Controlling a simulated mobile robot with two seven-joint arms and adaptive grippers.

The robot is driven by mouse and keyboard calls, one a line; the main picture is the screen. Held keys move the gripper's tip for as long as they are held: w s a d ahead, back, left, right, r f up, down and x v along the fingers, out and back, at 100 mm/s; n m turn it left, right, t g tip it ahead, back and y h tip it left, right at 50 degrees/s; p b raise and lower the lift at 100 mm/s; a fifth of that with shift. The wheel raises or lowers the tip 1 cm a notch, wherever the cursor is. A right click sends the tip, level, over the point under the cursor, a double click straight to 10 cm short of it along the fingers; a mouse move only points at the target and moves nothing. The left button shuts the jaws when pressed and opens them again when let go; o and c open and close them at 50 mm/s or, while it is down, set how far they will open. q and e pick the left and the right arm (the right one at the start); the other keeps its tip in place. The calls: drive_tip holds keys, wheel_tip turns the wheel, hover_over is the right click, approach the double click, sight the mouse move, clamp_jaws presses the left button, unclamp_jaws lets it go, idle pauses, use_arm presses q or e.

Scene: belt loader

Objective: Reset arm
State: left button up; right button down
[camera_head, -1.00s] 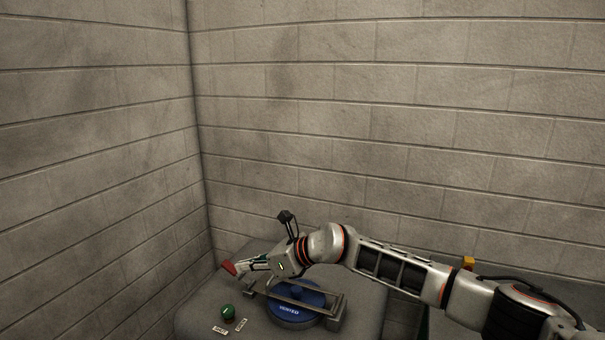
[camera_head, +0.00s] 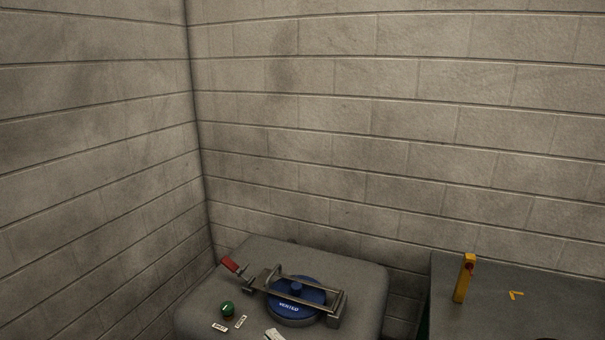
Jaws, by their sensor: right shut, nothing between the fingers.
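My right gripper (camera_head: 274,334) shows only as a small pale tip at the bottom edge, in front of the blue disc; it is shut and empty. The rest of it is cut off by the frame. My left gripper is not in view. The round blue disc (camera_head: 285,297) with white lettering sits on the grey stand (camera_head: 365,280). A metal clamp frame (camera_head: 335,302) lies across it, with a red-ended handle (camera_head: 230,264) pointing up and left.
A green ball-like knob (camera_head: 227,309) and small white labels (camera_head: 220,327) are at the stand's front left. A yellow upright device (camera_head: 464,278) and small yellow pieces (camera_head: 516,295) are on the right table (camera_head: 560,280). Block walls (camera_head: 390,120) close off the back and left.

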drive_tip(key=s+d+f+m+g+h, duration=0.1)
drive_tip(key=s+d+f+m+h, duration=0.4)
drive_tip(key=d, duration=0.8)
drive_tip(key=s+d+f+m+g+h, duration=0.2)
drive_tip(key=s+d+f+m+h, duration=0.3)
drive_tip(key=s+d+f+m, duration=0.6)
drive_tip(key=s+d+f, duration=0.2)
drive_tip(key=s+f, duration=0.2)
drive_tip(key=s, duration=0.2)
drive_tip(key=shift+f+m, duration=0.4)
drive_tip(key=shift+s, duration=0.1)
